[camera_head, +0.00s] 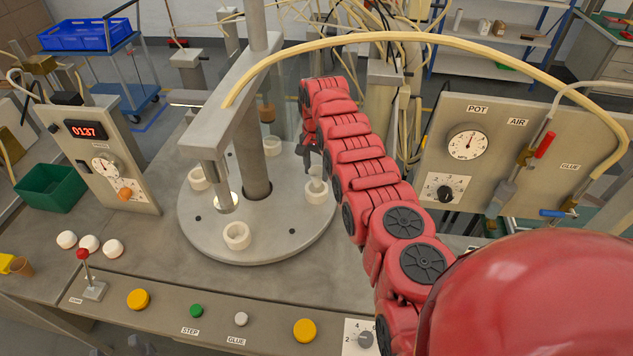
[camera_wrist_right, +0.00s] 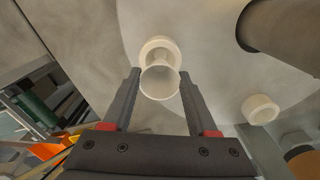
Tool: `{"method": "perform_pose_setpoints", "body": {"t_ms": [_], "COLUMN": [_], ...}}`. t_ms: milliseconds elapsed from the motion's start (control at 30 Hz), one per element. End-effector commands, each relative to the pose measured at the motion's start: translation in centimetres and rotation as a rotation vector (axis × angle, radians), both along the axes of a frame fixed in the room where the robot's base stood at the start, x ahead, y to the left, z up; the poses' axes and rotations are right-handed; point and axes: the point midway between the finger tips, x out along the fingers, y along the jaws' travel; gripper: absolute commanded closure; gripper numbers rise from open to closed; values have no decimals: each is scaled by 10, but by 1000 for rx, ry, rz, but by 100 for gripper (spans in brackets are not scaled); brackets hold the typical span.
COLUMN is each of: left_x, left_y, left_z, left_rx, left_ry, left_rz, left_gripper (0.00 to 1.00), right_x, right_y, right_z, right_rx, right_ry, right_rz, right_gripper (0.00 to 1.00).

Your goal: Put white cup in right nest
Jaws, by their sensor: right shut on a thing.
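My right gripper (camera_head: 312,158) reaches over the right side of the round grey turntable (camera_head: 285,237). In the right wrist view its two fingers (camera_wrist_right: 160,98) are shut on the white cup (camera_wrist_right: 160,84), which sits between their tips. The cup also shows as a small pale shape in the head view (camera_head: 316,173), partly hidden by the gripper. The right nest (camera_head: 317,193), a white ring, is directly below the cup; it also shows in the wrist view (camera_wrist_right: 158,46). The cup overlaps the ring, and I cannot tell whether it is seated. My left gripper is out of view.
Other white ring nests stand on the turntable at the front (camera_head: 237,236), left (camera_head: 198,179) and back (camera_head: 271,146). A thick central post (camera_head: 254,165) and an overhead arm (camera_head: 232,100) rise there. A gauge panel (camera_head: 500,145) stands right.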

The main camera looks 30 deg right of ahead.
Motion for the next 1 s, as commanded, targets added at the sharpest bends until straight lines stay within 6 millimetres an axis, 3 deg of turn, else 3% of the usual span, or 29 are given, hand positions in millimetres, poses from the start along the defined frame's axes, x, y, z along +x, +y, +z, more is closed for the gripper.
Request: {"method": "perform_pose_setpoints", "body": {"t_ms": [100,167,933,967,1000], "left_x": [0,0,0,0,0], "left_y": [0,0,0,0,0], "left_z": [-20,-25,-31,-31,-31], "left_rx": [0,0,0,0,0], "left_ry": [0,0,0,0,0], "left_rz": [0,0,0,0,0], "left_gripper": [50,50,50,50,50], "right_x": [0,0,0,0,0], "right_y": [-1,-1,0,0,0], "right_z": [-25,-30,-40,-40,-40], "right_rx": [-1,-1,-1,-1,-1], "right_ry": [-1,-2,-2,-2,-2], "right_rz": [-1,-1,0,0,0], "right_gripper": [92,92,92,38,31]}}
